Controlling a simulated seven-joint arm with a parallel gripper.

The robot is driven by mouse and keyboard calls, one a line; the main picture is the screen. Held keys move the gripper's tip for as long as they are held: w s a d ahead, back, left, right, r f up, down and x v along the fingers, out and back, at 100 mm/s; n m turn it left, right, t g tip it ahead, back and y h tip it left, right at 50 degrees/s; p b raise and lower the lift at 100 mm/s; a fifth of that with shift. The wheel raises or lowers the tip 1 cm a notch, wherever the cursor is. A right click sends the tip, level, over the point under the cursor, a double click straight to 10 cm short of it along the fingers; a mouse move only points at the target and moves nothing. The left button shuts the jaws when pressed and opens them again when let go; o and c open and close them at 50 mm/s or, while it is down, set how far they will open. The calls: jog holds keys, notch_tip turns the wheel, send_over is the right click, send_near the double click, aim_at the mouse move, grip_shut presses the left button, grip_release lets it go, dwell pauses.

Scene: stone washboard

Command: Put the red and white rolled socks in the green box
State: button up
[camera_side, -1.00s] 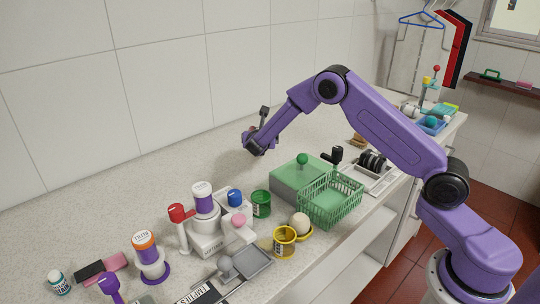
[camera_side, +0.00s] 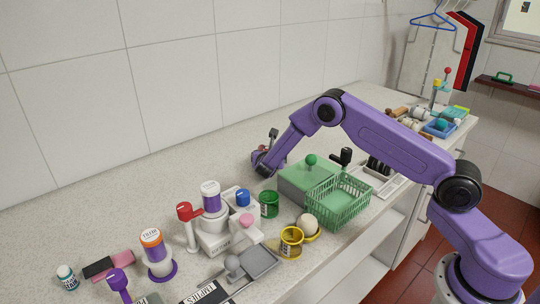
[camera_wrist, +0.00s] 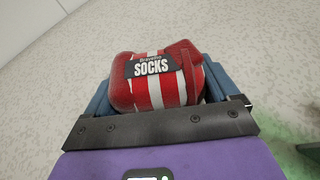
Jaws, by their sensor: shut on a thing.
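The red and white rolled socks (camera_wrist: 158,92), with a dark "SOCKS" label, sit between the blue finger pads in the wrist view. My gripper (camera_wrist: 162,88) is shut on them. In the side view my gripper (camera_side: 262,166) is low over the counter, left of and behind the green things; the socks cannot be made out there. A solid green box (camera_side: 297,181) with a round green knob on top stands on the counter. An open green mesh basket (camera_side: 337,211) stands right in front of it and looks empty. A green blur shows at the wrist view's lower right.
A green tin (camera_side: 269,205), a yellow tin (camera_side: 291,242) and a pale ball (camera_side: 307,224) stand near the box and basket. Bottles and a white stand (camera_side: 215,240) fill the front left. The counter along the wall (camera_side: 190,160) is clear.

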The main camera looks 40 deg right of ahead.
jog(key=o, duration=0.9)
jog(key=shift+r, duration=0.1)
